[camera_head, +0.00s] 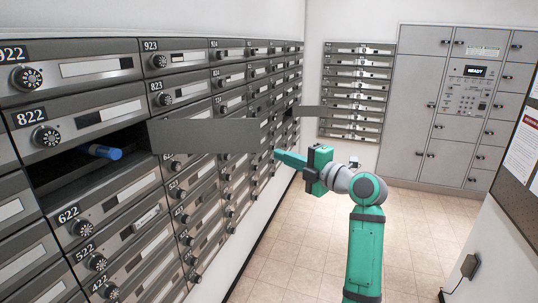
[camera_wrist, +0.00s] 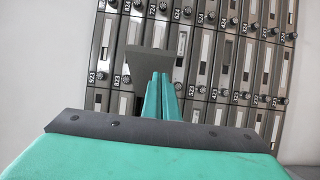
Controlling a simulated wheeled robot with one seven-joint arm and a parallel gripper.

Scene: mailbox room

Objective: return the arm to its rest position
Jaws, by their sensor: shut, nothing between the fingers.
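My gripper (camera_head: 277,155) is teal and reaches left toward the mailbox wall, in the middle of the head view. Its two fingers are together with nothing between them; the wrist view shows them side by side (camera_wrist: 161,76). My arm stands bent over the floor at the right of the middle. In the head view the fingertips appear just right of an open grey mailbox door (camera_head: 205,135); I cannot tell the gap between them. A grey panel also shows beside the fingers in the wrist view (camera_wrist: 146,66).
A blue cylinder (camera_head: 101,152) lies in an open compartment below box 822 (camera_head: 75,117). Another door (camera_head: 318,112) juts out farther back. Grey lockers (camera_head: 410,100) and a small mailbox bank (camera_head: 358,88) stand at the back. The tiled floor (camera_head: 290,250) is clear.

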